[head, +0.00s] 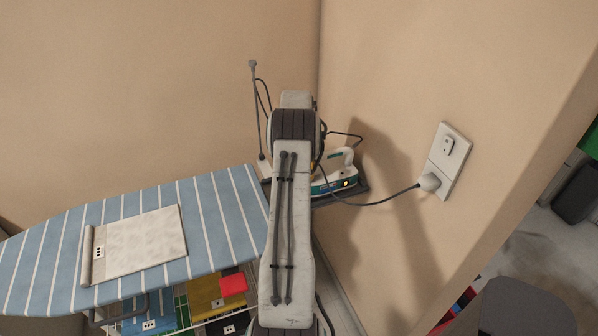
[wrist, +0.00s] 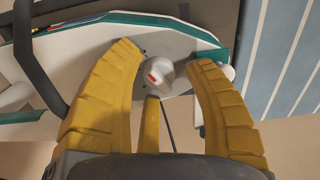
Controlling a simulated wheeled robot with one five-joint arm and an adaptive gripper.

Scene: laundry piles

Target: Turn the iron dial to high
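The iron (head: 336,178) is white and teal with a lit orange light, and stands at the right end of the striped ironing board (head: 232,190). My arm hides part of it in the head view. In the wrist view the iron's white body (wrist: 100,38) fills the upper left, and its round white dial (wrist: 158,76) has a red mark. My gripper (wrist: 168,62) has its yellow fingers spread, one on each side of the dial, with gaps between them and the dial. My gripper is hidden behind my arm in the head view.
A cord (head: 380,200) runs from the iron to a plug in the wall outlet (head: 443,160). Folded coloured laundry (head: 205,295) sits below the board. Walls stand close behind and to the right.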

